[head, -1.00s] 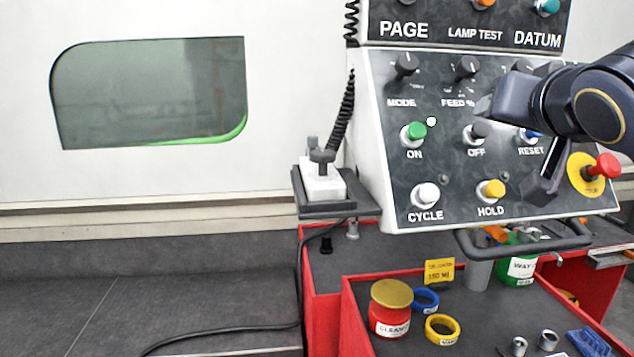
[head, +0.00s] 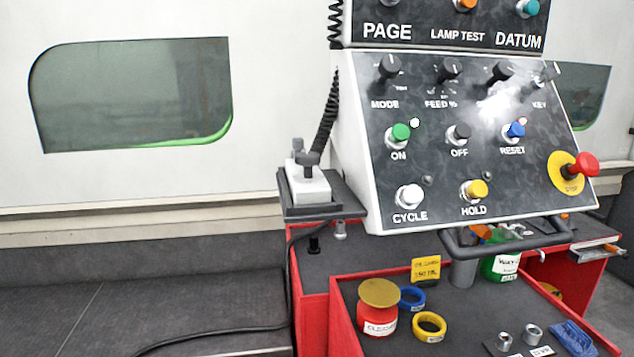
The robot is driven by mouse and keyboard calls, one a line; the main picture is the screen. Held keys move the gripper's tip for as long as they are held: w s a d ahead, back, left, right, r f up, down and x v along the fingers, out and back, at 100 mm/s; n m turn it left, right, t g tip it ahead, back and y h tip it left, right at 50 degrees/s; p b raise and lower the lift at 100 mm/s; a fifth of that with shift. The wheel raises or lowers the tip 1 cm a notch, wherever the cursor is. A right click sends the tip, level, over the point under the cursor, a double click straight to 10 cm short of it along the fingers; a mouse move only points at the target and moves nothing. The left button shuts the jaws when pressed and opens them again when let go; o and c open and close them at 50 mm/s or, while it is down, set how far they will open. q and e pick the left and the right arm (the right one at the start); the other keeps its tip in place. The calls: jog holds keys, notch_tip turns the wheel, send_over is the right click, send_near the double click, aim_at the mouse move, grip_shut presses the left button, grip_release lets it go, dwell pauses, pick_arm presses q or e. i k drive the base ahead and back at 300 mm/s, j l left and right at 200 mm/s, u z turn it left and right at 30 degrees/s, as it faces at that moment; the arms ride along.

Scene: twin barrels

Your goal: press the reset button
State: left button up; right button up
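The blue reset button (head: 516,130) sits on the sloped dark control panel (head: 432,160), above the label RESET, right of the OFF button. A small lit lamp with an orange rim (head: 522,121) shows just above it. Nothing covers the button. Neither of my grippers is in the head view.
A handle bar (head: 510,238) runs below the panel, above a red cart (head: 318,300).

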aim_at(516, 129)
jog(key=z, duration=1.25)
